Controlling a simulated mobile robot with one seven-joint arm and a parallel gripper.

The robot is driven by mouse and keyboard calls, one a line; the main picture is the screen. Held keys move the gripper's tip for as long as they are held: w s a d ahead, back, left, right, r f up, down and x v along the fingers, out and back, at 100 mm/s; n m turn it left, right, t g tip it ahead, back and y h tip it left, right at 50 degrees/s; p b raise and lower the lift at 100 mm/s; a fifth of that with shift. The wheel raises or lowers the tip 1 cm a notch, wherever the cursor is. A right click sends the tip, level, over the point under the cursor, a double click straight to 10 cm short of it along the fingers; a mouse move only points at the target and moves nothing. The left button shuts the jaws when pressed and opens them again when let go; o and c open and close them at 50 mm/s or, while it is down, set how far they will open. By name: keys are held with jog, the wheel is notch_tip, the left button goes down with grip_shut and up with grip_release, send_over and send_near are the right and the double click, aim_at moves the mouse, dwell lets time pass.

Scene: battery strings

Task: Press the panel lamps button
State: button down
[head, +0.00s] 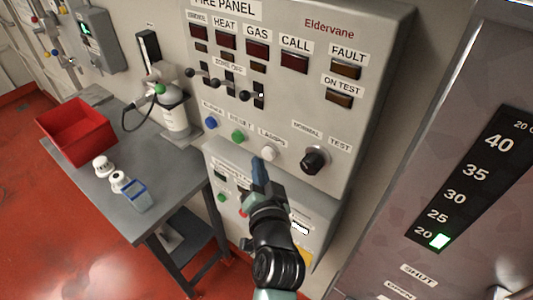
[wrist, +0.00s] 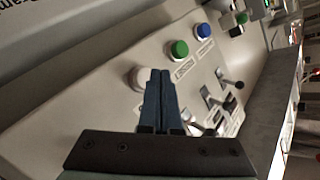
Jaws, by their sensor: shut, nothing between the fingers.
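The fire panel (head: 375,60) carries a row of round buttons. The white button (head: 269,153) sits under the label LAMPS (head: 272,138); it also shows in the wrist view (wrist: 134,77), partly covered by my fingers. My gripper (head: 258,162) is shut and empty, its blue fingertips close to the white button, just left of and below it in the head view. In the wrist view the fingertips (wrist: 160,73) overlap the button's right edge. I cannot tell whether they touch it or the panel.
A green button (head: 238,136) and a blue button (head: 211,123) lie left of the white one. A black knob (head: 314,160) lies right of it. Small black levers (head: 244,95) stick out above. A grey table (head: 143,216) with a red bin (head: 78,130) stands left.

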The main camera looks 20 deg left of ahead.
jog(key=shift+s+a+p, duration=0.3)
jog(key=shift+s+p, duration=0.1)
jog(key=shift+s, duration=0.35)
jog(key=shift+s+a+p, duration=0.25)
jog(key=shift+s+p, duration=0.1)
jog(key=shift+s, duration=0.45)
jog(key=shift+s+a+p, duration=0.3)
jog(key=shift+s+p, duration=0.1)
jog(key=shift+s, duration=0.35)
jog(key=w+d+r+n+t+h+b, duration=0.1)
jog(key=d+r+t+b, duration=0.15)
jog(key=r, duration=0.95)
jog(key=w+d+r+n+t+b, duration=0.15)
jog(key=d+r+t, duration=0.25)
jog(key=r, duration=0.8)
jog(key=s+d+r+t+h, duration=0.2)
jog(key=s+d+r, duration=0.1)
jog(key=r, duration=0.4)
jog(key=s+d+r+t+h+b, duration=0.1)
jog(key=s+d+r+t+h, duration=0.1)
jog(key=s+r, duration=0.3)
jog(key=s+d+r+t+h+b, duration=0.1)
jog(key=s+d+r, duration=0.3)
jog(key=r, duration=0.4)
jog(key=shift+s+d+r+t+h, duration=0.25)
jog(key=shift+s+r+t+h, duration=0.1)
jog(key=shift+t+h, duration=0.2)
jog(key=shift+f, duration=0.1)
